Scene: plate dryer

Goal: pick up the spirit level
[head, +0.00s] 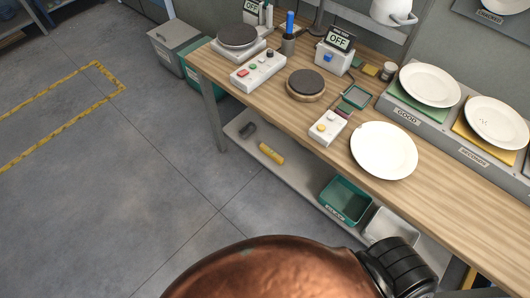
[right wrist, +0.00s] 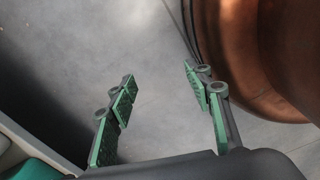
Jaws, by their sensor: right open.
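A small yellow bar (head: 271,153), which looks like the spirit level, lies on the grey lower shelf (head: 243,127) under the wooden bench in the head view. Its details are too small to read. In the right wrist view my right gripper (right wrist: 159,82) is open, with green-padded fingers wide apart and only grey floor between them. The spirit level does not show in that view. My left gripper is in neither view.
A green bin (head: 344,201) and a white bin (head: 388,226) stand further right there. The wooden bench top (head: 455,208) overhangs the shelf. The floor (head: 130,180) to the left is clear.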

